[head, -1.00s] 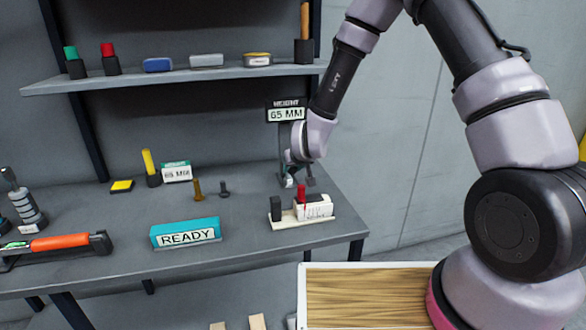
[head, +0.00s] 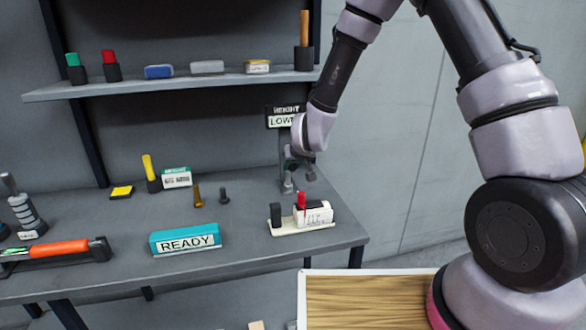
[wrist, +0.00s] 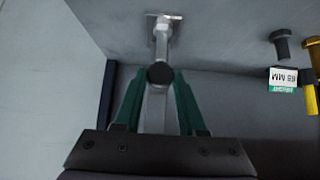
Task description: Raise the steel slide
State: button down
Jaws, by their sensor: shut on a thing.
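My gripper (wrist: 158,82) has its green fingers on either side of a dark round knob (wrist: 160,73) on the steel slide (wrist: 162,46), and is shut on the slide. A bright steel post and foot plate show beyond the knob in the wrist view. In the head view my gripper (head: 294,160) is at the stand near the table's back right, and my wrist hides much of the slide. The height sign (head: 281,117) above it reads "LOW", its right end hidden by my wrist.
A cream tray (head: 292,229) with a red-topped piece and a white block stands in front of the stand. A teal READY block (head: 185,239) lies left of it. Two small bolts (head: 224,195) stand behind. A shelf (head: 180,85) crosses above.

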jog(key=shift+c, duration=2.4)
grip_release()
jog(key=v, duration=1)
jog(key=shift+s+r, duration=0.25)
jog(key=shift+d, duration=0.1)
